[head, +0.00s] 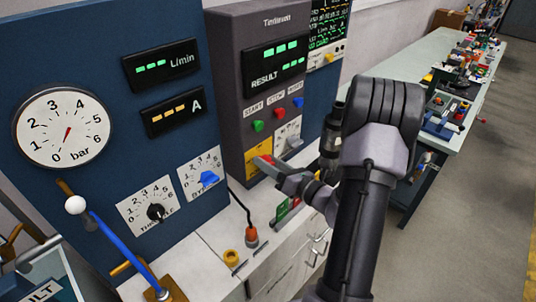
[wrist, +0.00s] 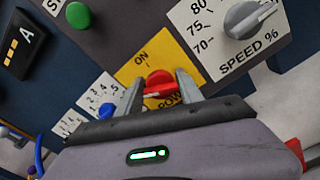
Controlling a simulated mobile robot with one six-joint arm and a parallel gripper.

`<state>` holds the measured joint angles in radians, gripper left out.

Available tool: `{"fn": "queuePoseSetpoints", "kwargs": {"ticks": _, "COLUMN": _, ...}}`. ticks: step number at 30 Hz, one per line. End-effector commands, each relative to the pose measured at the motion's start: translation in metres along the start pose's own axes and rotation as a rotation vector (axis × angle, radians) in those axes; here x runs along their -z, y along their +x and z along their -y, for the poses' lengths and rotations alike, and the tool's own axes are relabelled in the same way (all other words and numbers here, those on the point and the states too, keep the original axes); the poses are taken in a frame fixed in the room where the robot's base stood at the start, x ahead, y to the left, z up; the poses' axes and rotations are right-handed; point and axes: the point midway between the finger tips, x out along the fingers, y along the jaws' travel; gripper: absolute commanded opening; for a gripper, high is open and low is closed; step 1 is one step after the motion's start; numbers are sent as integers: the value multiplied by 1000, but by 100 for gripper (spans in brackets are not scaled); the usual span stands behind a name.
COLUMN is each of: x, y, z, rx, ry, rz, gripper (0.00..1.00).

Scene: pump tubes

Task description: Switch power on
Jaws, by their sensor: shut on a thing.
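The red power knob (wrist: 159,80) sits on a yellow plate (wrist: 135,68) marked ON and POWER, low on the grey panel. In the wrist view my gripper (wrist: 160,88) has one finger on each side of the knob and is shut on it. The fingers hide part of the plate and its lettering, so I cannot tell which position the knob points to. In the head view my gripper (head: 274,165) reaches the panel from the right, and the yellow plate (head: 256,167) is partly covered.
The speed knob (wrist: 245,18) is right of the plate. The green start button (head: 258,126) is above it. A blue panel (head: 75,150) with a pressure dial (head: 62,127) stands at left. Lit displays show dashes. A bench (head: 425,75) with clutter stands at right.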

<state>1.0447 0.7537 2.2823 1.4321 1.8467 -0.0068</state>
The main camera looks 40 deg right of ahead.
Motion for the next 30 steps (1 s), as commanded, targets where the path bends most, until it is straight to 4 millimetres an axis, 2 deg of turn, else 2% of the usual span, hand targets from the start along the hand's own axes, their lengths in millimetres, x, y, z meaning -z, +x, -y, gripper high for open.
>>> {"fn": "queuePoseSetpoints", "kwargs": {"ticks": 18, "x": -3, "y": 0, "z": 0, "rx": 1, "ry": 586, "rz": -1, "gripper": 3}}
{"fn": "queuePoseSetpoints", "kwargs": {"ticks": 30, "x": 0, "y": 0, "z": 2, "rx": 0, "ry": 912, "rz": 0, "gripper": 3}}
